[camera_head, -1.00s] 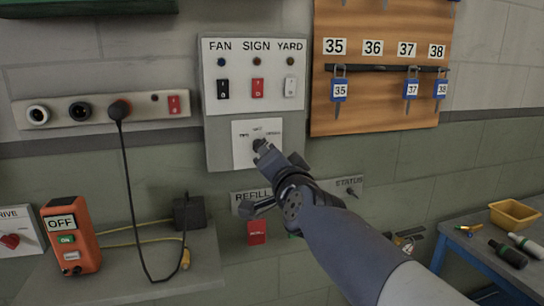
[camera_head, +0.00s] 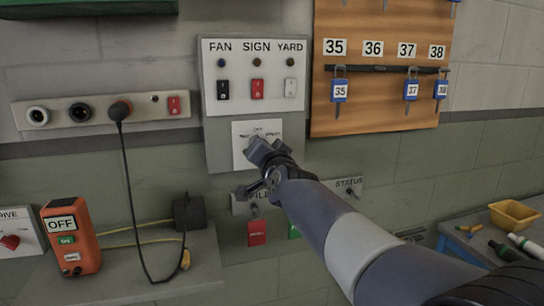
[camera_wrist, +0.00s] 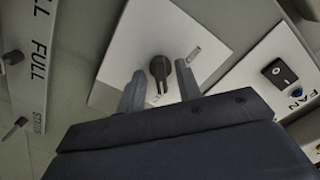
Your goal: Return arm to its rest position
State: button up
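My gripper (camera_head: 258,150) is in front of the white plate with a rotary knob, low on the grey switch panel (camera_head: 212,155). In the head view the gripper hides the knob. In the wrist view the black knob (camera_wrist: 160,72) shows on its white plate (camera_wrist: 115,72). The gripper's two fingers (camera_wrist: 160,85) are spread apart, one on each side of the knob in the picture, with visible gaps. They hold nothing. My arm reaches in from the lower right of the head view.
FAN, SIGN and YARD switches (camera_head: 257,89) sit above the knob. The REFILL and STATUS plates are below, partly behind my arm. A shelf with an orange box (camera_head: 71,238) is at left, a table with a yellow bin (camera_head: 514,214) at right.

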jog(key=shift+a+r+n+p, duration=0.1)
jog(key=shift+n+p, duration=1.85)
jog(key=shift+n, duration=1.95)
